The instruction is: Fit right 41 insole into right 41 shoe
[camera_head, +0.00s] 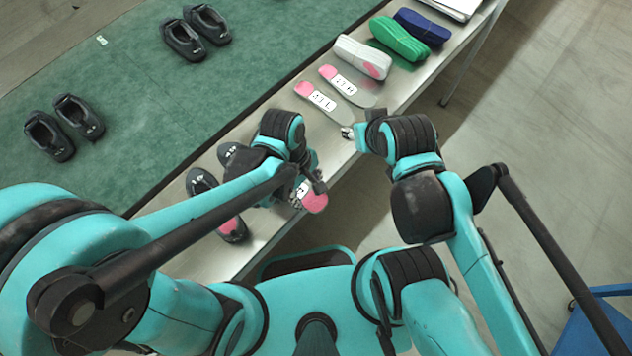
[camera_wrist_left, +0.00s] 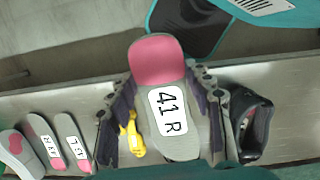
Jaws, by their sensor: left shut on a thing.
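The right 41 insole (camera_wrist_left: 166,95), grey with a pink heel and a "41 R" label, is between the fingers of my left gripper (camera_wrist_left: 163,88). The gripper is shut on it. In the head view its pink heel (camera_head: 315,203) shows beside my left gripper (camera_head: 306,188), above the table's front edge. One dark shoe (camera_head: 200,181) on the table has pink inside its heel. A second dark shoe (camera_head: 228,152) is mostly hidden behind my left arm; I cannot read any shoe's size. My right gripper (camera_head: 347,132) is near the loose insoles; its jaws are unclear.
Two labelled insoles (camera_head: 322,102) (camera_head: 347,84) lie on the table (camera_head: 285,98). White (camera_head: 360,55), green (camera_head: 398,38) and blue (camera_head: 421,26) insole stacks stand farther along. More shoes (camera_head: 63,127) (camera_head: 195,31) are on the green surface (camera_head: 120,90). A yellow item (camera_wrist_left: 134,137) shows beside the held insole.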

